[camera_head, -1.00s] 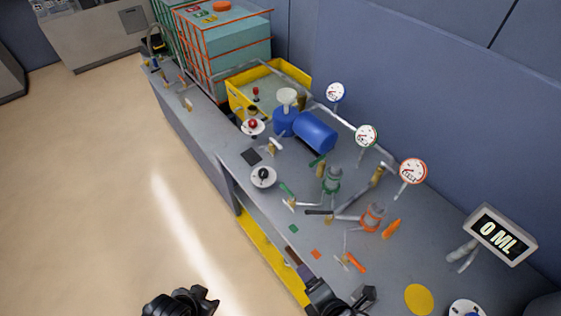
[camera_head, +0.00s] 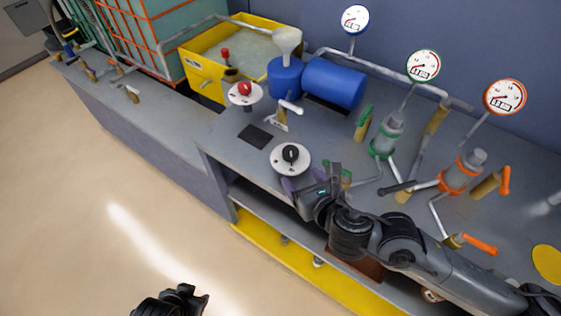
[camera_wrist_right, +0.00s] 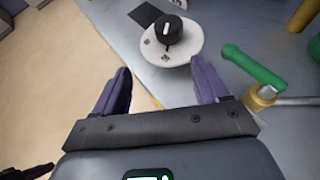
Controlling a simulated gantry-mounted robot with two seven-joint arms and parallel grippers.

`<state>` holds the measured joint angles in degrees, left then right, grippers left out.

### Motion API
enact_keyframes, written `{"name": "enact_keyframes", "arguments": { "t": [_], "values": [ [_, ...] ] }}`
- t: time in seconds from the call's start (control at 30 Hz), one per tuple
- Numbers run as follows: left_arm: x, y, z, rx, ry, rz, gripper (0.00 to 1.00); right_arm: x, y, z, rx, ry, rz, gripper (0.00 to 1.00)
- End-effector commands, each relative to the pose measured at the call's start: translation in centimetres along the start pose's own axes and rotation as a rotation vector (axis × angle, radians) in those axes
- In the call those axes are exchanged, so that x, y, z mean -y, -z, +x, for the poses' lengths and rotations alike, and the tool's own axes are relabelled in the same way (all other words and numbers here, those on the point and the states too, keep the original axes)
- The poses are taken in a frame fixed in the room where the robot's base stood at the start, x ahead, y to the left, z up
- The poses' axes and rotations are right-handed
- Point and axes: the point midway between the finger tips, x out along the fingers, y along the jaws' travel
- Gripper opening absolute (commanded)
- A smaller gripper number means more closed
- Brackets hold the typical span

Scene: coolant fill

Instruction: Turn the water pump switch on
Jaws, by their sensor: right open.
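A black rotary knob (camera_head: 291,153) sits on a round white plate (camera_head: 278,164) on the grey bench. The knob also shows at the top middle of the right wrist view (camera_wrist_right: 168,29), with a white mark on it. A red knob (camera_head: 244,88) on another white plate stands farther back; no readable label shows which is the water pump switch. My right gripper (camera_head: 310,181) is open and empty, just short of the black knob. Its purple fingers (camera_wrist_right: 160,72) are apart, pointing toward the plate without touching it. My left gripper (camera_head: 184,298) is a dark shape at the bottom edge.
A green-handled valve (camera_wrist_right: 252,68) is close on the right of my right gripper. Blue tanks (camera_head: 334,82), a yellow basin (camera_head: 205,82) and pipes with gauges (camera_head: 423,65) stand behind. A flat black square (camera_head: 256,136) lies near the knob. The floor at left is clear.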

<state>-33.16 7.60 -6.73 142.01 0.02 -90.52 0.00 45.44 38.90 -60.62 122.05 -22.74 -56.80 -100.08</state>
Motion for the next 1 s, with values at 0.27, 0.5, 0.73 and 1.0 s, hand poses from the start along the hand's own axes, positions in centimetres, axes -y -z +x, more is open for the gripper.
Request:
{"name": "enact_keyframes", "arguments": {
  "t": [0.27,0.5,0.73,1.0],
  "values": [
    [-1.0,-0.8,2.6,-0.001,-0.023,-0.015,0.43,1.2,-1.9,1.1,0.071,0.023,-0.032,0.74],
    [-0.5,-1.0,3.2,-0.003,-0.011,-0.011,0.43,1.2,-2.2,3.9,0.073,0.023,-0.031,0.74],
    [-0.5,-1.3,4.1,-0.002,-0.009,-0.006,0.43,1.3,-2.4,7.7,0.073,0.023,-0.031,0.74],
    [-0.4,-1.5,4.8,-0.001,-0.005,-0.002,0.43,1.4,-2.7,10.7,0.073,0.022,-0.031,0.74]
  ]
}}
